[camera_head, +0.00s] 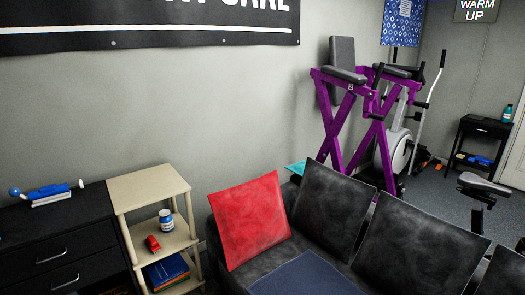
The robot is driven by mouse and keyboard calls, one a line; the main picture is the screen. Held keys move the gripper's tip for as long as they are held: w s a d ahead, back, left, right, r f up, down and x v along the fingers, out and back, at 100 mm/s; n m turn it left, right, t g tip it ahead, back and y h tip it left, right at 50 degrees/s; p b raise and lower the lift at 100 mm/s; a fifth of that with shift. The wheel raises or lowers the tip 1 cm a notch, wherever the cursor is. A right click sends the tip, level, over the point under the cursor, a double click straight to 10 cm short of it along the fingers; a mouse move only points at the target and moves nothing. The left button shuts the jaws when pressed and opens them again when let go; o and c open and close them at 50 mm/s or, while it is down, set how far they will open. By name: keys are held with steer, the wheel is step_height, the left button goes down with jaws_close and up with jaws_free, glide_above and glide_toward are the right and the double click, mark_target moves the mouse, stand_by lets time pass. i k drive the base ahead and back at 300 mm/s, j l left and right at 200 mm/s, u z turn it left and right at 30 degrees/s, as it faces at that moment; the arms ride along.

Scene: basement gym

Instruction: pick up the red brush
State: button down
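I cannot make out a clear red brush. A small red object (152,243) lies on the middle shelf of the beige shelf unit (150,187); it looks more like a toy car, but it is too small to be sure. A white and blue jar (166,220) stands just behind it to the right. My gripper is not in view.
A black dresser (60,235) at left carries a blue and white item (50,194). Blue books (166,271) lie on the lower shelf. A black sofa (240,262) with a red cushion (250,220) fills the front right. Purple gym equipment (336,120) stands behind.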

mark_target(154, 246)
steer(key=u, duration=1.25)
steer(key=z, duration=2.95)
steer(key=u, duration=2.95)
steer(key=i+u, duration=0.25)
steer(key=i, duration=0.3)
steer(key=j, duration=0.1)
